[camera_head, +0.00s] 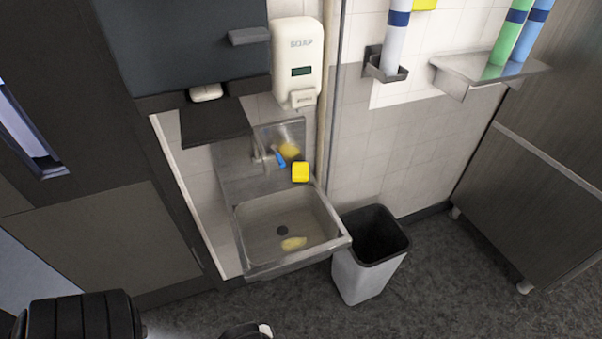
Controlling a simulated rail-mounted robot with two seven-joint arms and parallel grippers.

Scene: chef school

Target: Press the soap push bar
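A white soap dispenser (296,60) hangs upright on the tiled wall at the top middle, with SOAP on its upper front and a small dark window. Its push bar (303,98) is the pale block at its lower end. Nothing touches the bar. Dark parts of my arms show at the bottom edge, at the left and left of the middle, well below the dispenser. Neither gripper's fingers can be seen.
Below is a steel sink (285,228) with a blue-handled tap (280,159) and a yellow block (300,172) on its rim. A dark towel dispenser (185,50) hangs left of the soap. A bin (362,278) stands right of the sink. A steel shelf (485,70) is at upper right.

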